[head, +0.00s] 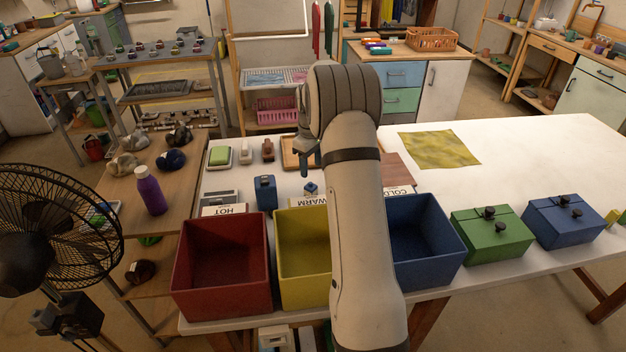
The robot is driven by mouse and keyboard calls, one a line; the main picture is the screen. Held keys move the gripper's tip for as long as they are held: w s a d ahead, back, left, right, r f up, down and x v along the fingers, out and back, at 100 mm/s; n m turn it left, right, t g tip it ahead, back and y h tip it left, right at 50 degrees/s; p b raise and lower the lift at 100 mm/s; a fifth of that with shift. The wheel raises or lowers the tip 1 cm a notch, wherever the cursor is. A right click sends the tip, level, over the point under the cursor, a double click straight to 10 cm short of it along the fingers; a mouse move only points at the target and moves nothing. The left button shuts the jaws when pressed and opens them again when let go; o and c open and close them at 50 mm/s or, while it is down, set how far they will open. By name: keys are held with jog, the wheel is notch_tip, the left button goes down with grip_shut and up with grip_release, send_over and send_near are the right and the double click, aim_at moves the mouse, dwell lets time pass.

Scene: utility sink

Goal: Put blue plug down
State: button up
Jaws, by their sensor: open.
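A small blue item (311,188), which looks like the blue plug, sits on the white table (510,150) behind the yellow bin, by the WARM sign (313,202). My gripper (309,167) shows at the left of my arm, pointing down, open, a little above the small blue item in the picture. It looks empty, and I see a gap between them. My arm hides part of the table to the right. A larger blue block-like item (265,193) stands by the HOT sign (225,210).
Open red (221,265), yellow (303,262) and blue (425,240) bins line the front edge. Closed green (492,236) and blue (564,222) boxes stand to the right. A yellow cloth (440,148) lies at the back; the table around it is clear. A fan (40,230) stands left.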

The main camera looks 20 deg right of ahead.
jog(key=s+a+r+m+t, duration=0.2)
jog(key=s+a+r+m, duration=0.1)
jog(key=s+a+r, duration=1.05)
jog(key=s+a+m, duration=0.1)
jog(key=s+a, duration=0.1)
jog(key=s, duration=0.9)
jog(key=s+a+m+t, duration=0.1)
jog(key=s+a, duration=0.2)
jog(key=s, duration=0.8)
jog(key=shift+s+r+m, duration=0.15)
jog(key=shift+s+m, duration=0.05)
jog(key=shift+m, duration=0.2)
jog(key=shift+c, duration=0.4)
